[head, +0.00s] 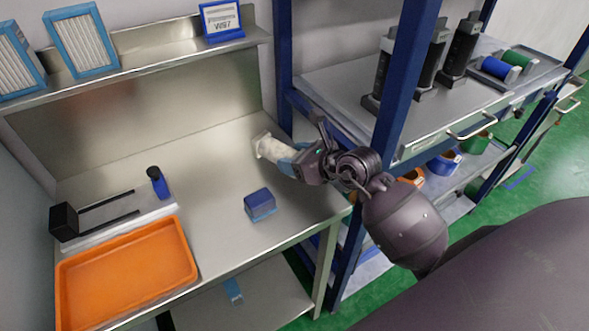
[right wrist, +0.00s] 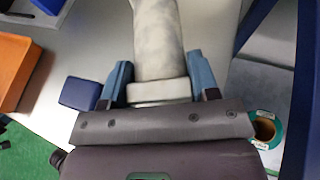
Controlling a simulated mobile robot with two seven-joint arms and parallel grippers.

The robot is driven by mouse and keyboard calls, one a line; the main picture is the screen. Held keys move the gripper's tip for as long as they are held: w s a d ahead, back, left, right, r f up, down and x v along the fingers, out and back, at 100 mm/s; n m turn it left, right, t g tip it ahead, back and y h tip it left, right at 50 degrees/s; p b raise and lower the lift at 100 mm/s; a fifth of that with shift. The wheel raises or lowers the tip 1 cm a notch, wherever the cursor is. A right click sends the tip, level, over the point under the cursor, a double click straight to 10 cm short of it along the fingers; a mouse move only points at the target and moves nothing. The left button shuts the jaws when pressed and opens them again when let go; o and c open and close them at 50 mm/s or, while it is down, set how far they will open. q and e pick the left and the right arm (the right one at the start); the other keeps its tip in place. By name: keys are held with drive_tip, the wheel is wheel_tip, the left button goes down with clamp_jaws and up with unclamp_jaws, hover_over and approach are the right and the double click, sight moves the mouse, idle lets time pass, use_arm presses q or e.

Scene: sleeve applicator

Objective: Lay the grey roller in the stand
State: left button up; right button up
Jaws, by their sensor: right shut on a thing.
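The grey roller (head: 272,148), a pale mottled cylinder with a wider end collar, is in my right gripper (head: 287,163) above the right rear of the steel worktop. In the right wrist view the roller (right wrist: 158,45) points away from me, its near collar between the blue fingers of my gripper (right wrist: 158,88). It looks clear of the worktop, but the gap is hard to judge. At the left, a plate with two dark rods, a black block (head: 63,222) and a blue-and-black post (head: 158,182) may be the stand; I cannot tell. My left gripper is not in view.
A blue box (head: 260,205) stands on the worktop, left of my gripper in the right wrist view (right wrist: 79,93). An orange tray (head: 125,268) lies front left. A blue-post rack (head: 405,75) with dark upright cylinders and small rolls stands close right. The worktop's middle is clear.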

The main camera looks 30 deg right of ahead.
drive_tip(key=shift+f+b, duration=0.3)
drive_tip(key=shift+f, duration=1.5)
drive_tip(key=shift+f, duration=0.15)
drive_tip(key=o, duration=1.1)
drive_tip(key=shift+o, duration=0.2)
